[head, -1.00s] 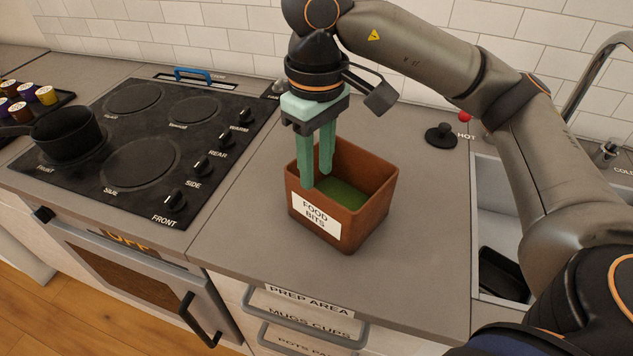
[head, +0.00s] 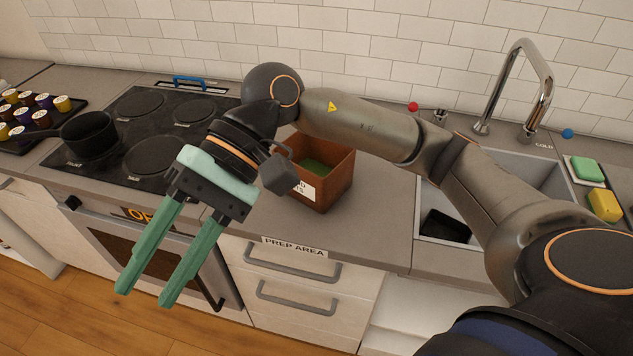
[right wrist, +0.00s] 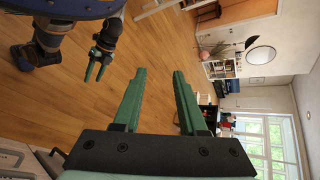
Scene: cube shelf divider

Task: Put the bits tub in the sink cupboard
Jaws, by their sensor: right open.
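The bits tub (head: 325,189) is a brown square tub with a white label and green contents. It stands upright on the grey counter, left of the sink. My right wrist hides part of its label and left side. My right gripper (head: 146,297) is open and empty, in front of the oven and apart from the tub. Its green fingers (right wrist: 157,100) frame only floor and room in the right wrist view. My left gripper (right wrist: 96,69) shows small there, over the floor. The pale area (head: 405,328) below the sink is partly visible; I cannot tell whether it is a door or an opening.
A stove (head: 150,125) with a black pot (head: 90,135) lies left of the tub. The sink (head: 450,195) holds a dark object, and a tall faucet (head: 520,85) stands behind it. Drawer handles (head: 292,264) stick out below the counter. Sponges (head: 604,204) lie at right.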

